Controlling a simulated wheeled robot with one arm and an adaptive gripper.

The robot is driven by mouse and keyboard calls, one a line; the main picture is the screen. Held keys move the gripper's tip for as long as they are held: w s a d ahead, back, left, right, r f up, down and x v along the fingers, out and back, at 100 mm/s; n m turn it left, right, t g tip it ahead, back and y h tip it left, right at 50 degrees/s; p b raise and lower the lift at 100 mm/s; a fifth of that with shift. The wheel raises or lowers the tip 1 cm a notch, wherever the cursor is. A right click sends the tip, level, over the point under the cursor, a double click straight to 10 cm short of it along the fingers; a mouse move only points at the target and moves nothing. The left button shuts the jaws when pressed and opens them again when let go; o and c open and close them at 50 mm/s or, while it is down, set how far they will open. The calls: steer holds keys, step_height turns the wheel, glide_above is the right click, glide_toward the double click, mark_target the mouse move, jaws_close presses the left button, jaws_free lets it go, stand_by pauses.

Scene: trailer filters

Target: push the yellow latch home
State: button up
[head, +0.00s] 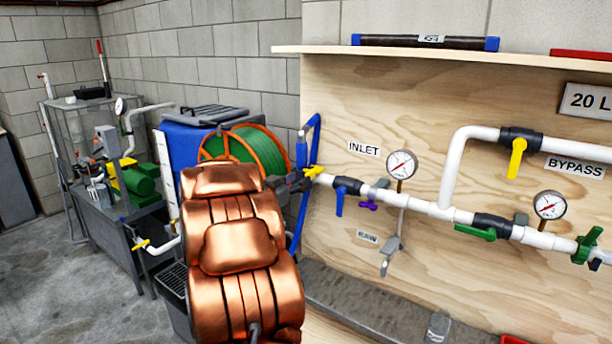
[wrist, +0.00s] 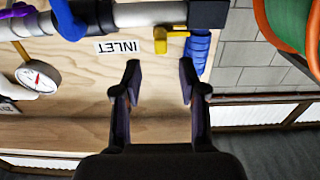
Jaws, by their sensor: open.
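The yellow latch (head: 315,171) is at the left end of the white pipe, by the INLET label (head: 364,149) on the wooden board. My gripper (wrist: 160,80) is open and empty. Its two dark fingers point toward the latch, which appears beyond the tips and nearer the right finger. No contact shows. In the head view my copper-coloured arm hides most of the gripper.
A pressure gauge (head: 401,164), a blue lever (head: 340,200) and a purple handle (head: 367,205) sit along the pipe to the right. A green hose reel (head: 250,142) and blue bin (head: 185,150) stand behind my arm. A shelf (head: 400,52) overhangs the board.

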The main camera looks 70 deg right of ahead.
mark_target(306, 175)
steer(key=shift+p+x, duration=0.4)
steer(key=shift+x, duration=2.15)
steer(key=shift+w, duration=0.1)
jaws_close()
